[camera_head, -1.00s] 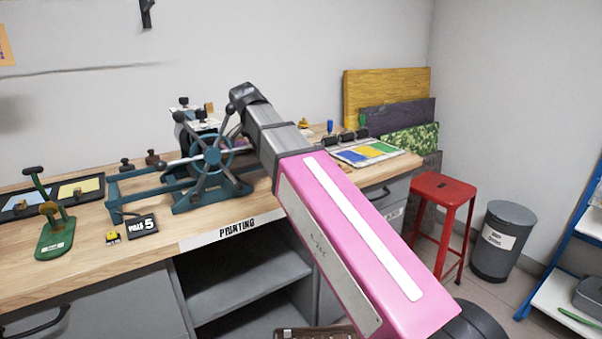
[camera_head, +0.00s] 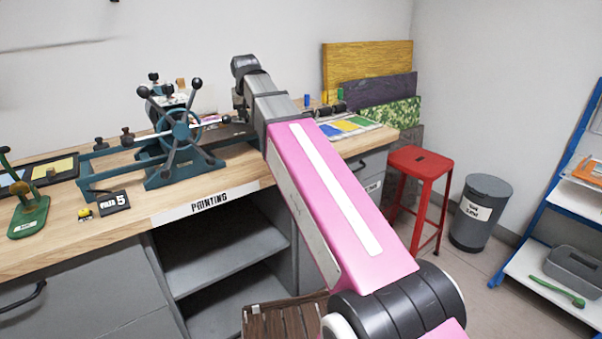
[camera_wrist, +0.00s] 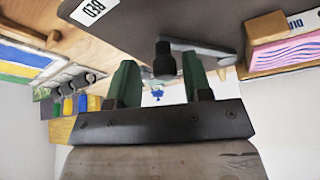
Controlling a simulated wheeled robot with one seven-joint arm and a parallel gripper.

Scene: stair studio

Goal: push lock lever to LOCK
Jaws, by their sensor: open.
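A grey lever with a black knob (camera_wrist: 165,62) shows in the wrist view, beside a dark plate marked BED (camera_wrist: 150,22). I take it for the lock lever; no LOCK marking is readable. My gripper (camera_wrist: 157,84) is open, and the knob shows between its two green fingers; I cannot tell whether they touch it. In the head view the blue-green press with its spoked wheel (camera_head: 180,131) stands on the bench. My pink arm reaches to the press's right side, and it hides the fingers and the lever there.
The wooden bench (camera_head: 110,235) has a PRINTING label on its front. A red stool (camera_head: 420,160) and grey bin (camera_head: 482,212) stand right. Boards lean at the back wall.

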